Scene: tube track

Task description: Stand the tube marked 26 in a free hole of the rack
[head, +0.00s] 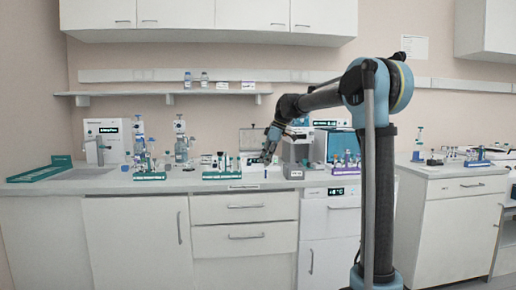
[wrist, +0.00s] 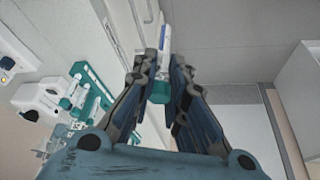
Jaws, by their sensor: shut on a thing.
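My gripper (head: 266,160) hangs over the front part of the bench, pointing down. In the wrist view my gripper (wrist: 162,70) is shut on a tube (wrist: 164,40) with a white body and a teal cap (wrist: 159,92). Its marking is not readable. A teal rack (head: 233,176) with several tubes stands on the bench just left of my gripper. Another teal rack (head: 150,177) with tubes stands farther left. Teal rack parts also show at the left of the wrist view (wrist: 95,80). Which holes are free is too small to tell.
A grey block-shaped device (head: 293,172) stands close to the right of my gripper. A long green tray (head: 40,172) lies at the far left. A shelf (head: 160,94) runs above the bench. A separate counter (head: 455,172) at the right carries a purple-fronted rack (head: 478,163).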

